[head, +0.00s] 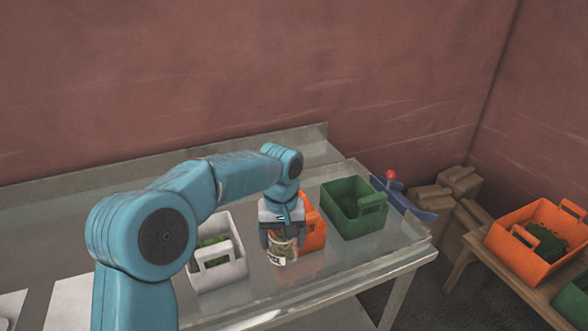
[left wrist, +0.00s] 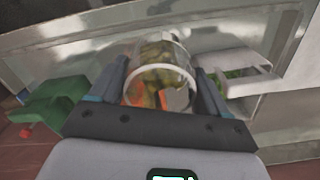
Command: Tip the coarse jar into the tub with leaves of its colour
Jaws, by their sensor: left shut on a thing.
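My left gripper (head: 281,236) is shut on a clear jar (head: 283,252) with greenish-brown pieces inside, held over the glass-topped table. In the left wrist view the jar (left wrist: 157,72) sits between the two fingers, its round rim showing; orange shows through it. A white tub (head: 219,278) with green leaves stands left of the jar. An orange tub (head: 314,228) stands just behind and right of the gripper, its inside mostly hidden. A green tub (head: 352,212) stands farther right; I see no leaves in it. My right gripper is not in view.
On a wooden bench (head: 470,262) at the right stand another orange tub (head: 516,257) with green leaves and a cut-off green tub (head: 572,303). Cardboard boxes (head: 458,205) and a blue thing with a red knob (head: 390,175) are behind. The table front near the jar is clear.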

